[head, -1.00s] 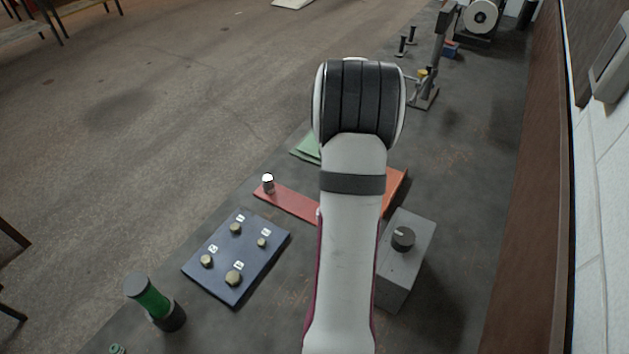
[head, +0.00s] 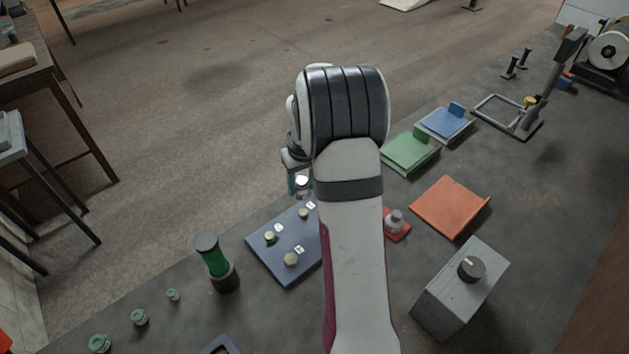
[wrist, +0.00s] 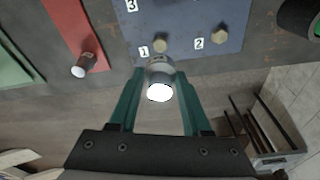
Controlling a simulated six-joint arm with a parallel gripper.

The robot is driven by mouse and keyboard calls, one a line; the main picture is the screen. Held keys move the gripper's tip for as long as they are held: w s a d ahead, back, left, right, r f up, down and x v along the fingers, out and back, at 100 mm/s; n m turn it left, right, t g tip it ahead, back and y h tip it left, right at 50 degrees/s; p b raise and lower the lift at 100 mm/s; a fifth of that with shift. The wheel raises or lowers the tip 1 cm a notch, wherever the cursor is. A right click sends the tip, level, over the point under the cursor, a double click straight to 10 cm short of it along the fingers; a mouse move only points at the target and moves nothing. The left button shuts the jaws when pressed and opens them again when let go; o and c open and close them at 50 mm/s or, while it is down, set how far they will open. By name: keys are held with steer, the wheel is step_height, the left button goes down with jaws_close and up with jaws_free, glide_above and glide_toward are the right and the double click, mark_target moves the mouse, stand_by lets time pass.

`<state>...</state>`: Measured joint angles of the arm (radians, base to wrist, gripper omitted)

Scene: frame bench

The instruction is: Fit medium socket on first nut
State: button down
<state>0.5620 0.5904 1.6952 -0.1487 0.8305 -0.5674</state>
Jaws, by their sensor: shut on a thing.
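My gripper (wrist: 160,88) is shut on a metal socket (wrist: 159,72) with a bright white end, held between its green fingers. In the head view the gripper (head: 300,184) shows only partly, left of my arm. The blue plate (head: 268,256) carries numbered nuts. In the wrist view the first nut (wrist: 160,45), beside label 1, lies just beyond the held socket, in line with it. The socket looks apart from it; its height is unclear. The second nut (wrist: 220,37) is to the right. My arm hides part of the plate in the head view.
Another socket (wrist: 86,63) stands on the red strip (wrist: 66,22) left of the plate. One more socket (head: 395,221) shows right of my arm. A green-and-black cylinder (head: 215,262), grey box with knob (head: 462,290), orange tray (head: 448,207) and green tray (head: 410,152) stand around.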

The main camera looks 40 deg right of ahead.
glide_above(303, 211)
steer(key=shift+s+f, duration=0.1)
steer(key=shift+f, duration=2.8)
steer(key=shift+f, duration=1.2)
steer(key=shift+c, duration=1.4)
jaws_free()
step_height(303, 211, up, 16)
steer(key=s, duration=0.2)
steer(key=shift+s+a+f, duration=0.15)
steer(key=shift+a+f, duration=0.1)
steer(key=shift+a, duration=0.1)
